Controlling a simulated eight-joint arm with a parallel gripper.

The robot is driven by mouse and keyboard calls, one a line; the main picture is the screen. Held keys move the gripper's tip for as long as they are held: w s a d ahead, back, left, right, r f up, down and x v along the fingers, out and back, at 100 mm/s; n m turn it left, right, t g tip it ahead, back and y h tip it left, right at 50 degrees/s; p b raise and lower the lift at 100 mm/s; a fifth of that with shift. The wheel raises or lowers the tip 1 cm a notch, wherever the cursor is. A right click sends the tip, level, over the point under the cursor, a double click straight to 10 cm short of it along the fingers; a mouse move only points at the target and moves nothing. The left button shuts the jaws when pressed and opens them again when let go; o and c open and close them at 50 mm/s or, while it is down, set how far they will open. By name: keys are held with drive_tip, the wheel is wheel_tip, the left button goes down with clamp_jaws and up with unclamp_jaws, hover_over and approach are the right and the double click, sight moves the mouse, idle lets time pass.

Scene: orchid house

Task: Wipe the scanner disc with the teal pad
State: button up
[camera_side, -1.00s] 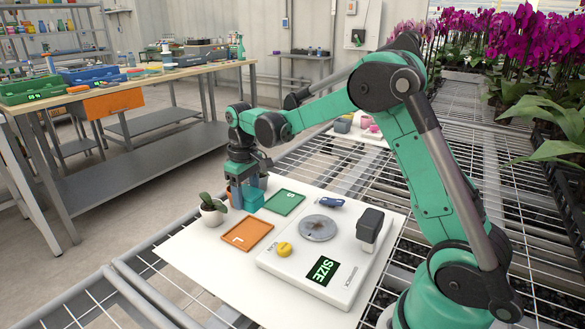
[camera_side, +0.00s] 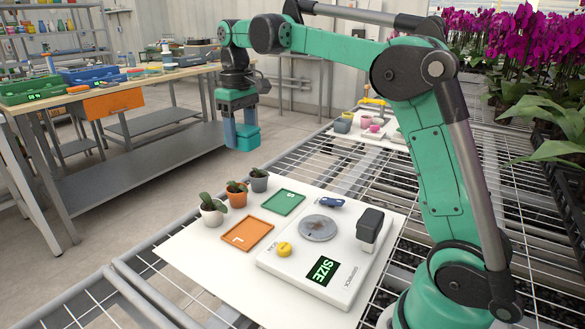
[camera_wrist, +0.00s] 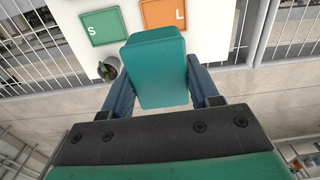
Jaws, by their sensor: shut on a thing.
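My gripper (camera_side: 241,131) is shut on the teal pad (camera_side: 247,137) and holds it in the air, above and behind the far-left part of the white board. In the wrist view the teal pad (camera_wrist: 157,68) sits between the two blue-grey fingers of my gripper (camera_wrist: 160,88). The scanner disc (camera_side: 318,228) is a round grey plate with brownish smears, set in the white scanner. The pad is well apart from the disc. The scanner's screen (camera_side: 323,270) reads SIZE in green.
A green S tray (camera_side: 285,202) and an orange L tray (camera_side: 247,236) lie left of the scanner. Potted plants in white (camera_side: 212,215), orange (camera_side: 237,196) and grey (camera_side: 258,183) pots line the board's left edge. A yellow knob (camera_side: 284,249) and black-topped post (camera_side: 369,227) flank the disc.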

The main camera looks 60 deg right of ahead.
drive_tip(key=o, duration=0.4)
drive_tip(key=shift+c, duration=1.3)
drive_tip(key=s+d+f, duration=0.4)
drive_tip(key=s+d, duration=0.1)
approach(323, 217)
drive_tip(key=shift+f, duration=3.35)
drive_tip(key=shift+a, duration=0.35)
drive_tip(key=shift+c, duration=0.5)
drive_tip(key=shift+a, duration=2.85)
drive_tip(key=shift+d, duration=3.15)
drive_tip(key=shift+d+r, duration=0.1)
drive_tip(key=shift+r, duration=3.9)
